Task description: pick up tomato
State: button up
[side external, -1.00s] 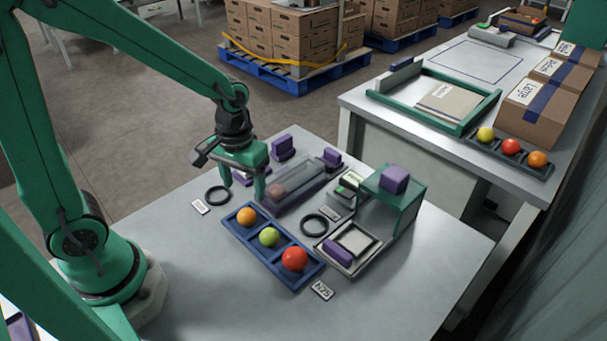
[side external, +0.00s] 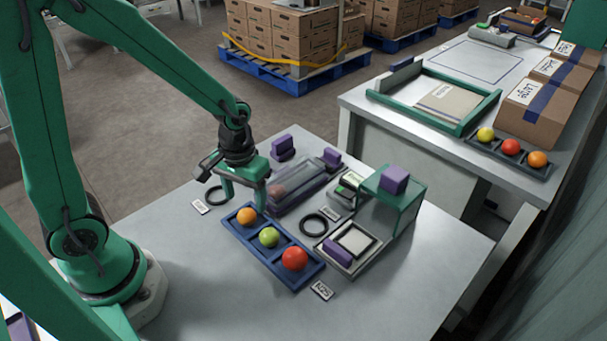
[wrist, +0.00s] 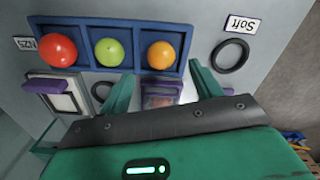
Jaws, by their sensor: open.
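A blue three-compartment tray (side external: 257,254) on the table holds an orange tomato (side external: 246,216), a yellow-green tomato (side external: 269,238) and a red tomato (side external: 294,259), one per compartment. The wrist view also shows the red (wrist: 57,50), green (wrist: 110,52) and orange (wrist: 160,55) tomatoes in the tray (wrist: 110,22). My gripper (side external: 245,199) is open and empty, fingers down, just behind the tray's orange-tomato end. In the wrist view its fingers (wrist: 160,72) are spread on either side below the orange tomato, not around it. A reddish round thing (side external: 278,191) shows dimly inside the clear chute.
Black rings (side external: 314,225) lie near the tray. A scale-like device (side external: 350,243) and a green stand with a purple block (side external: 395,180) are at right. The front table is clear.

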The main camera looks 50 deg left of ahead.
aim_at(246, 212)
jog(key=f, duration=0.2)
jog(key=shift+s+f, duration=0.2)
jog(key=shift+f, duration=1.05)
jog(key=shift+c, duration=0.2)
jog(key=c, duration=0.8)
